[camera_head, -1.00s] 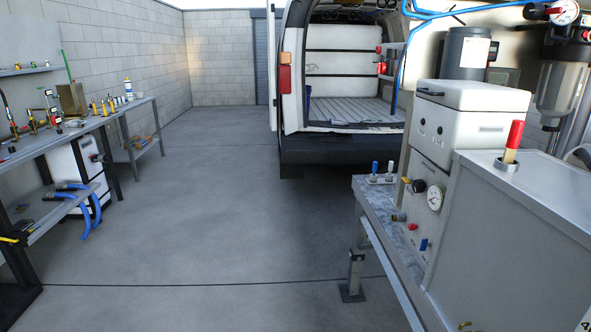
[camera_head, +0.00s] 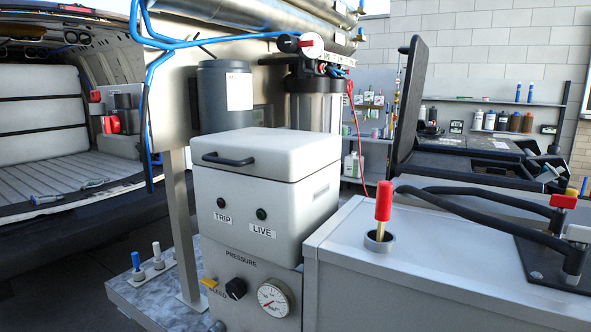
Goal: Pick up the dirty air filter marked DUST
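No air filter with a readable DUST mark shows in the head view. A dark grey canister (camera_head: 212,108) with a white label (camera_head: 239,91) stands behind the white box; the label is too small to read. A clear-bowled filter housing (camera_head: 313,104) with a dark top hangs to its right, partly hidden by the box lid. Neither of my grippers is in view.
A white lidded box (camera_head: 262,198) labelled TRIP and LIVE stands above a pressure gauge (camera_head: 274,298). A grey cabinet (camera_head: 400,265) with a red-handled lever (camera_head: 384,202) fills the front right. An open van (camera_head: 50,150) is at left; stocked shelves (camera_head: 480,102) are behind.

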